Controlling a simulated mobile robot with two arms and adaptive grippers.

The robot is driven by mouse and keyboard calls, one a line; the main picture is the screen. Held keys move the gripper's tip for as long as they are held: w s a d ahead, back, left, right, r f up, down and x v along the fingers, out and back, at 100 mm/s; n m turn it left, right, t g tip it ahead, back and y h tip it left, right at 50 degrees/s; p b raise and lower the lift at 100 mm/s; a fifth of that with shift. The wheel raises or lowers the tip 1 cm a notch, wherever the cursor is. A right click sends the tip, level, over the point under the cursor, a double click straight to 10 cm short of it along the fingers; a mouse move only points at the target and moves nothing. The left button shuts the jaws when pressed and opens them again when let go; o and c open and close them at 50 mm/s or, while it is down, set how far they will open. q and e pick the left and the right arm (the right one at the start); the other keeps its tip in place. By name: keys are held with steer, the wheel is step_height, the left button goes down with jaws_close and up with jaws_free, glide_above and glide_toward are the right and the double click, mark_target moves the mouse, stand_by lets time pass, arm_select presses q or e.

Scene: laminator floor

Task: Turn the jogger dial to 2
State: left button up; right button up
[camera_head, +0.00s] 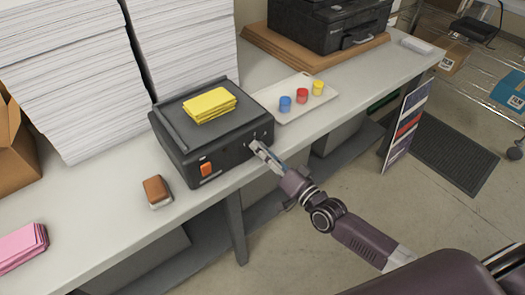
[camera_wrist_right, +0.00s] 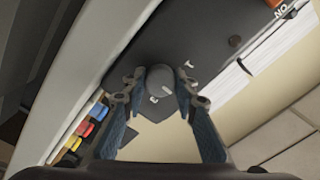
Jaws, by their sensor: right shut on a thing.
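The jogger (camera_head: 185,152) is a dark grey box on the bench, with an orange switch (camera_head: 206,169) on its front. A yellow paper stack (camera_head: 209,104) lies on its top. My right gripper (camera_head: 257,147) is at the right part of the jogger's front and hides the dial in the head view. In the right wrist view the dial (camera_wrist_right: 160,78) is a round dark knob with a pale mark, between the fingertips of my right gripper (camera_wrist_right: 160,84), which is shut on it. My left gripper is not in view.
Tall white paper stacks (camera_head: 60,75) stand behind and left. A brown-topped block (camera_head: 157,191) and a pink stack (camera_head: 22,248) lie left of the jogger. A pale tray (camera_head: 268,102) with blue, red and yellow pots is at its right. A black printer (camera_head: 325,22) stands further back.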

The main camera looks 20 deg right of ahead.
stand_by(0.3)
steer(key=o, duration=1.2)
steer(key=shift+c, duration=0.2)
steer(key=v, duration=1.2)
